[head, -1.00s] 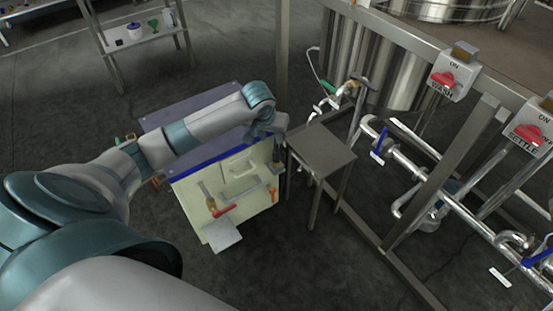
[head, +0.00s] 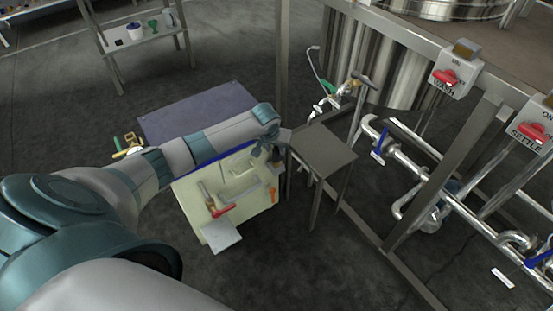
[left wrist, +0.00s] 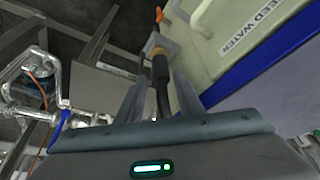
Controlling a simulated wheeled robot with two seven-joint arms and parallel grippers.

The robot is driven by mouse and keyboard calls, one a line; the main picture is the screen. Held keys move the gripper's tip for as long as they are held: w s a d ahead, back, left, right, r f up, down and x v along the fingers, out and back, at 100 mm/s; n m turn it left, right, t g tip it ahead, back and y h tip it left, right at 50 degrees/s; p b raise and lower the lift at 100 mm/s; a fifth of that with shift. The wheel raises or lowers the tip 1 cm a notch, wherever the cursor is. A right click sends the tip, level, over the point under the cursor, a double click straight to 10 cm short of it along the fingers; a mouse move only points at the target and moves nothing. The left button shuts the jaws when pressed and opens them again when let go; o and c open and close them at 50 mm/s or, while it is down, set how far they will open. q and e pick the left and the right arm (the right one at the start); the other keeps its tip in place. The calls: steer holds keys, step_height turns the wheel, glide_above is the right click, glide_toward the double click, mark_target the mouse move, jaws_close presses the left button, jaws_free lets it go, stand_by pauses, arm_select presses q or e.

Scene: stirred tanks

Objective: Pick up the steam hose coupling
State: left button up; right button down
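The steam hose coupling appears to be the dark and brass piece (left wrist: 160,68) in a small grey bracket (left wrist: 170,46) on the side of the cream cabinet, with an orange part (left wrist: 159,15) beyond it. In the head view the orange part (head: 273,191) shows at the cabinet's right edge. My left gripper (head: 278,157) is at the cabinet's upper right corner. In the left wrist view its two fingers (left wrist: 162,85) stand apart on either side of the dark lower part, with gaps visible. Contact is not visible. My right gripper is out of view.
The cream cabinet (head: 235,215) has a red-handled valve (head: 222,211) and a small shelf (head: 222,236). A grey metal stand (head: 320,150) is close to the right of my left gripper. Frame posts and pipes with blue levers (head: 378,157) lie further right.

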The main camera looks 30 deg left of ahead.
mark_target(276, 152)
arm_select(q)
steer(key=shift+w+f, duration=0.1)
steer(key=shift+f, duration=0.15)
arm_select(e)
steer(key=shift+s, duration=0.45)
arm_select(q)
steer(key=shift+f, duration=0.1)
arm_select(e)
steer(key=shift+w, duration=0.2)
